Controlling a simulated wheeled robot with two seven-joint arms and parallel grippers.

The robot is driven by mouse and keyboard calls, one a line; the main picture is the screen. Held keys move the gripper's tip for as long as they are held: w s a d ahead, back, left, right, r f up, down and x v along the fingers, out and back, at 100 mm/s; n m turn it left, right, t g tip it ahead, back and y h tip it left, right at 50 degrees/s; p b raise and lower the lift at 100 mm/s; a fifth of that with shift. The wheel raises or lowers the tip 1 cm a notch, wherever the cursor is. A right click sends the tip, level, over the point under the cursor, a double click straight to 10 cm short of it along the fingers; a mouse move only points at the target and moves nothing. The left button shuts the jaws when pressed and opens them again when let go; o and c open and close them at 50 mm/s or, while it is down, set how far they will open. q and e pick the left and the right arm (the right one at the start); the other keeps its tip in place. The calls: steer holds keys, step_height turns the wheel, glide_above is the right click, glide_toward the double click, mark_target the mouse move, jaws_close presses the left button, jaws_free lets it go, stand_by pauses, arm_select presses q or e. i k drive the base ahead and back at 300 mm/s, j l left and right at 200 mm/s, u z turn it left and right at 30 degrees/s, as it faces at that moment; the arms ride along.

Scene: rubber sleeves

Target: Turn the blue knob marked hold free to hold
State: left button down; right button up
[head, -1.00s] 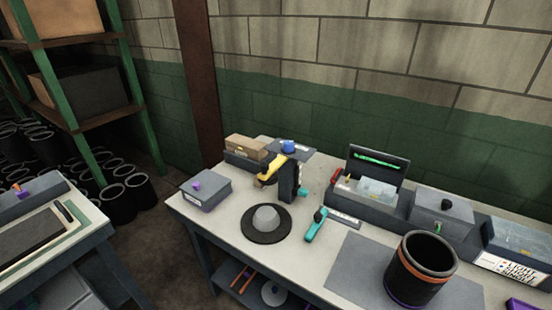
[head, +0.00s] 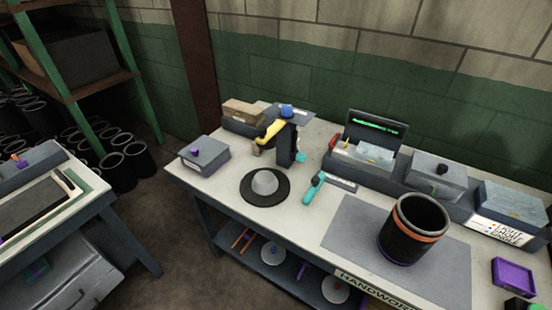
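A small blue knob (head: 287,108) sits on top of a dark upright stand (head: 287,142) on the workbench, with a yellow arm-like part (head: 270,131) reaching out to its left. The knob is too small to read any marking or tell which way it is turned. Neither of my grippers shows in the head view.
The workbench (head: 225,192) also holds a black disc with a grey dome (head: 265,186), a teal hand tool (head: 314,187), a grey box with a purple knob (head: 204,155), an open case (head: 376,135) and a black sleeve with an orange band (head: 414,230). Floor shows at left.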

mark_target(286, 110)
steer(key=k+l+z, duration=0.15)
steer(key=z, duration=0.2)
steer(key=k+l+z, duration=0.1)
steer(key=z, duration=0.25)
steer(key=l+z, duration=0.35)
steer(key=k+j, duration=0.05)
